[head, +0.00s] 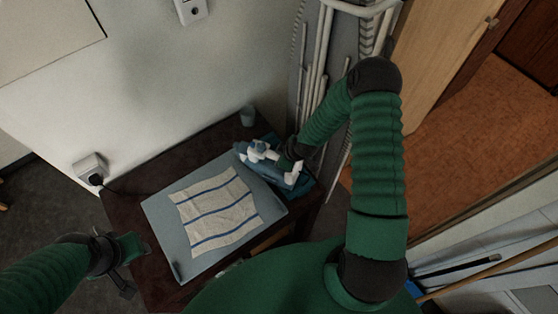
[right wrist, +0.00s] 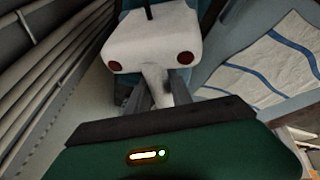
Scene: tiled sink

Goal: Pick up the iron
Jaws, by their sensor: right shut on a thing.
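The blue and white iron (head: 257,152) is at the far right corner of a small light-blue ironing board (head: 165,222), by a teal piece (head: 303,187). In the head view my right gripper (head: 285,163) is at the iron and partly covers it. In the right wrist view the iron's white rear end (right wrist: 150,40) with two dark red dots faces me. My right gripper (right wrist: 158,92) is shut on the narrow white part below it. I cannot tell whether the iron is lifted. My left gripper (head: 130,268) is open and empty, left of the board.
A white cloth with blue stripes (head: 217,210) lies on the board, on a dark table (head: 130,195). White racks (head: 315,75) stand close behind the right gripper. A plugged socket (head: 90,168) is on the left wall.

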